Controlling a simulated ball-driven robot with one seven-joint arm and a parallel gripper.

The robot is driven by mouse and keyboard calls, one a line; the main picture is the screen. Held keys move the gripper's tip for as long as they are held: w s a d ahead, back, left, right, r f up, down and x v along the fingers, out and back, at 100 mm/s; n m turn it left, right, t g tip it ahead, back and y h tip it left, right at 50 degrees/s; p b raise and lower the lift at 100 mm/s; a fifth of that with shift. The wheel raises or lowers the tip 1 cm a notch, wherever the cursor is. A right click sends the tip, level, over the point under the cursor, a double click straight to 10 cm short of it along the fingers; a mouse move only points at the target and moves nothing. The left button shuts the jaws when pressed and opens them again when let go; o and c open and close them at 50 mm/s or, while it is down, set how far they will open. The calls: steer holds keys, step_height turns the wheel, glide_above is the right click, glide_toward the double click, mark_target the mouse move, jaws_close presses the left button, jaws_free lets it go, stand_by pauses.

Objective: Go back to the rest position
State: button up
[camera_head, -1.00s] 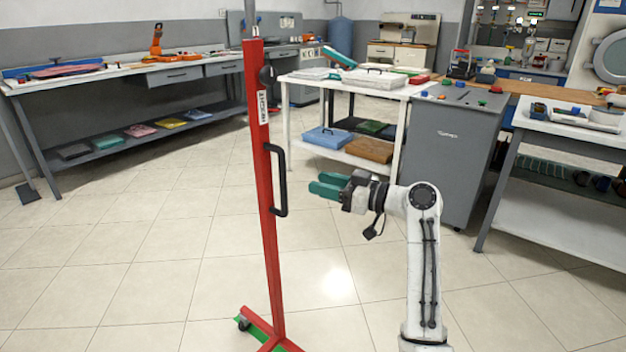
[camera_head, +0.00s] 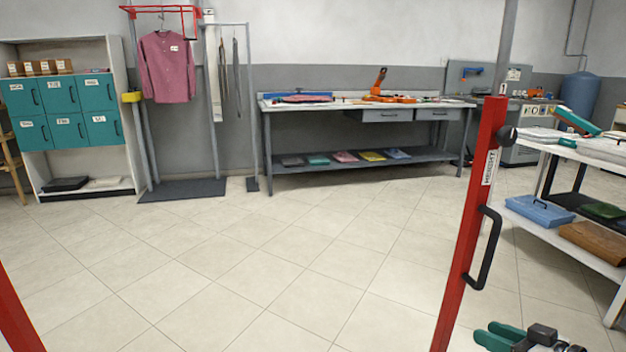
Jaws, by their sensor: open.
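My gripper (camera_head: 500,334) shows at the bottom right, partly cut off by the lower edge of the picture. Its two green fingers are apart and nothing shows between them. It is to the right of the red post (camera_head: 470,230), below the post's black handle (camera_head: 487,248), and apart from it. The rest of my arm is out of view.
A second red post (camera_head: 14,318) stands at the lower left edge. A white table (camera_head: 590,152) is at the right. A grey workbench (camera_head: 330,108), teal lockers (camera_head: 62,95) and a hanging pink shirt (camera_head: 167,66) are at the back. The tiled floor between is clear.

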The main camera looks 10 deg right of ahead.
steer(key=s+a+f+m+g+h, duration=0.1)
steer(key=s+a+f+g, duration=0.6)
steer(key=s+a+f, duration=0.75)
steer(key=s+a+f+g+h, duration=0.1)
steer(key=s+f+g+h, duration=0.15)
steer(key=s, duration=0.35)
steer(key=s+a+f+g+h, duration=0.1)
steer(key=s+f+g, duration=0.2)
steer(key=s, duration=0.4)
step_height(320, 180, up, 24)
steer(key=p, duration=2.3)
steer(key=shift+w+f+m, duration=0.25)
steer(key=shift+w+m, duration=0.05)
steer(key=shift+m, duration=0.1)
steer(key=shift+y, duration=0.25)
